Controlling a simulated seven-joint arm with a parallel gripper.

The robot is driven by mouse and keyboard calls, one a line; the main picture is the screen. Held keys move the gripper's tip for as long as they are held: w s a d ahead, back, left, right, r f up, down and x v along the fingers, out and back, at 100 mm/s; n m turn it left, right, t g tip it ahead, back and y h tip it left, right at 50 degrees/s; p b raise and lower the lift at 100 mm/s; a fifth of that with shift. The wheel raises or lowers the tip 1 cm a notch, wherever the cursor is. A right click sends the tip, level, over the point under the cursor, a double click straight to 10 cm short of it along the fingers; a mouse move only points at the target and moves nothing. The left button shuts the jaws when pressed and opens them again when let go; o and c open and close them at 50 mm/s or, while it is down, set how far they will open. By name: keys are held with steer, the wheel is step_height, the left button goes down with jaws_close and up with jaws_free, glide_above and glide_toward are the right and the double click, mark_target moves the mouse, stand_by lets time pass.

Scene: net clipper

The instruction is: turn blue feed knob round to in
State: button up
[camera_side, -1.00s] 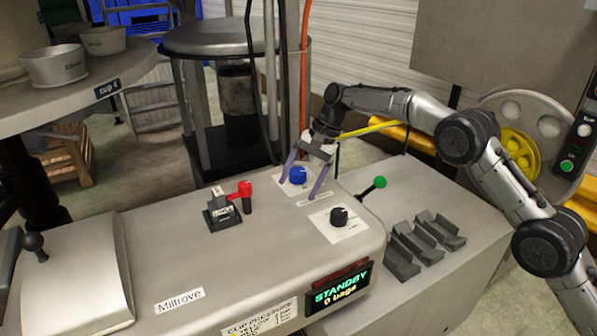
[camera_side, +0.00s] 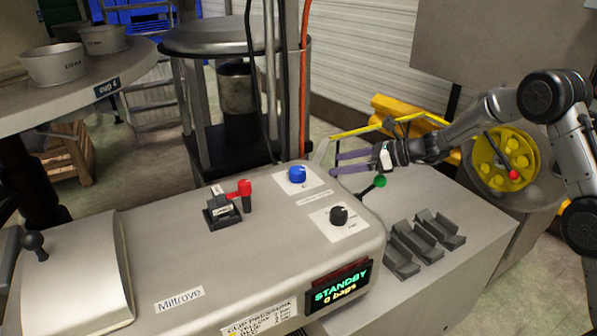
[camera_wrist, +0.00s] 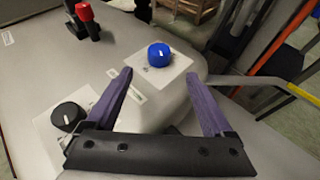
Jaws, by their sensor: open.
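The blue feed knob (camera_side: 297,174) stands on a white label plate on top of the grey machine. A white pointer mark shows on its top; I cannot read the words on the plate. In the wrist view the blue knob (camera_wrist: 158,54) lies ahead of the fingers and nothing touches it. My gripper (camera_side: 334,163) is open and empty, to the right of the knob in the side view, with its purple fingers pointing left. In the wrist view my gripper's (camera_wrist: 160,85) two purple fingers are spread wide.
A black knob (camera_side: 338,215) sits nearer the front on its own plate. A red-handled lever (camera_side: 243,188) stands to the left, and a green-tipped lever (camera_side: 379,181) is just below my gripper. The display (camera_side: 338,290) reads STANDBY, 0 bags. Black clip trays (camera_side: 425,240) lie on the right.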

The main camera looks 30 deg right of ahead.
mark_target(298, 170)
steer(key=x, duration=1.3)
steer(key=shift+s, duration=0.1)
steer(key=c, duration=1.4)
steer(key=shift+o, duration=0.2)
steer(key=shift+a+r+m+t+h, duration=0.15)
steer(key=shift+a+m+t+h, duration=0.05)
steer(key=shift+m+t+h, duration=0.45)
steer(key=shift+r+m+t+h, duration=0.1)
steer(key=shift+m+t+h, duration=0.65)
steer(key=shift+m+h, duration=0.8)
steer(key=o, duration=1.1)
steer(key=shift+o, duration=1.3)
steer(key=shift+d, duration=0.1)
